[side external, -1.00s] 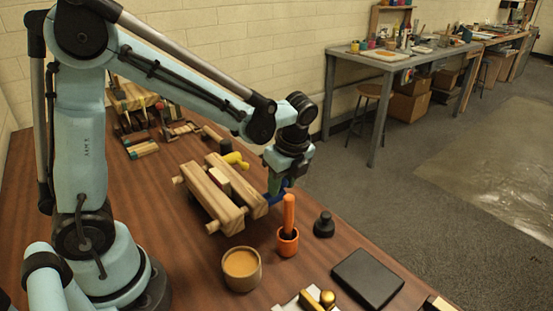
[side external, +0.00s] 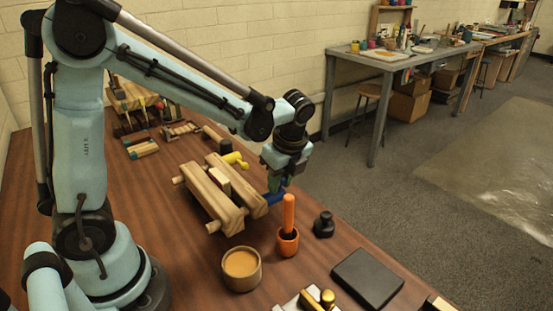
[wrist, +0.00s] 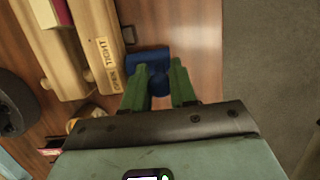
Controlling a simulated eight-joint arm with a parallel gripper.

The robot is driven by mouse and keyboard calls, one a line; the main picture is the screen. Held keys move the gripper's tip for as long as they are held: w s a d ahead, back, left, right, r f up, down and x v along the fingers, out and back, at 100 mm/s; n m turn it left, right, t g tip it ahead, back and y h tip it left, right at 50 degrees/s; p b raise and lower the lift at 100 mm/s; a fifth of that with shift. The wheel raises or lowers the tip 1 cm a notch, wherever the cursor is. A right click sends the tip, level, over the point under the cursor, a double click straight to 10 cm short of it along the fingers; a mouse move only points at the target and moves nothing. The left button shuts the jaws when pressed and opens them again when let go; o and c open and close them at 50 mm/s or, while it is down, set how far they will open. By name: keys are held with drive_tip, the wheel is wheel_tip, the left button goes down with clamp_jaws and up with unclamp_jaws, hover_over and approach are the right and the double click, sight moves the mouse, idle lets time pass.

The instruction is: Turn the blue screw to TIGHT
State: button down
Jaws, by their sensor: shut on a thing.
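The blue screw (wrist: 143,58) sits at the end of a wooden clamp (side external: 206,192), on its near right side in the side view, where its blue handle (side external: 273,198) shows partly under my gripper (side external: 276,186). In the wrist view my gripper (wrist: 159,88) has its two green fingers on either side of the blue handle and is shut on it. The wooden jaw beside the screw carries a label (wrist: 109,62) reading OPEN and TIGHT. A yellow screw (side external: 233,158) is at the clamp's far end.
An orange cup with an orange-handled tool (side external: 288,240) stands close in front of my gripper. A tan bowl (side external: 242,268), a black weight (side external: 324,225) and a black slab (side external: 368,278) stand nearby. The table's right edge is close beyond the screw.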

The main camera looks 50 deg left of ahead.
drive_tip(key=shift+a, duration=0.3)
drive_tip(key=shift+a, duration=0.35)
drive_tip(key=shift+a, duration=0.25)
drive_tip(key=c, duration=1.2)
unclamp_jaws()
drive_tip(key=shift+d, duration=0.1)
drive_tip(key=shift+d, duration=0.3)
